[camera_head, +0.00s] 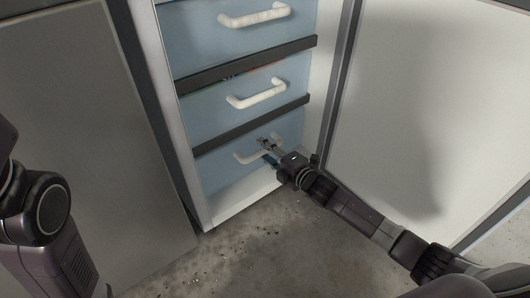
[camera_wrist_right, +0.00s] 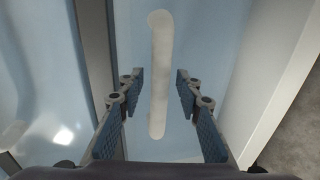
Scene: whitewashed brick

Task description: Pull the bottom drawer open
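The bottom drawer (camera_head: 221,171) has a light blue front and a white bar handle (camera_head: 246,157). It is the lowest of the drawers in the cabinet and looks closed. My right gripper (camera_head: 265,145) is at the right part of this handle in the head view and hides some of it. In the right wrist view the white handle (camera_wrist_right: 160,75) runs between the two open, blue-padded fingers (camera_wrist_right: 157,92), with a gap on each side. My left arm (camera_head: 45,215) shows at the left edge; its gripper is out of view.
Two more blue drawers with white handles, the middle one (camera_head: 215,107) and an upper one (camera_head: 205,33), sit above, parted by dark rails. A pale panel (camera_head: 425,110) stands at right, another (camera_head: 70,110) at left. The concrete floor (camera_head: 265,250) in front is clear.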

